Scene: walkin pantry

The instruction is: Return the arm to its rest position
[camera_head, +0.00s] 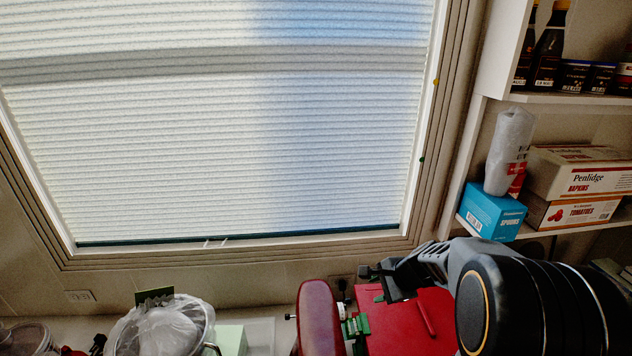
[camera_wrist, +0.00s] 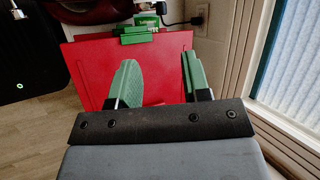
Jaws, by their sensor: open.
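My gripper (camera_wrist: 160,72) shows in the wrist view with its two green-padded fingers apart and nothing between them. A red board with a green clip (camera_wrist: 90,62) lies beyond the fingers, and they overlap it in the picture. In the head view my arm reaches in from the lower right, and the gripper (camera_head: 384,283) is above or beside the red board (camera_head: 432,318). I cannot tell the gap between them. The arm hides the board's right part.
A window with a pleated blind (camera_head: 220,130) fills the back wall. Shelves at the right hold a blue box (camera_head: 492,212), a plastic-wrapped roll (camera_head: 509,150) and cartons (camera_head: 580,172). A dark red rounded object (camera_head: 318,318) and a plastic-covered bowl (camera_head: 165,330) stand on the counter.

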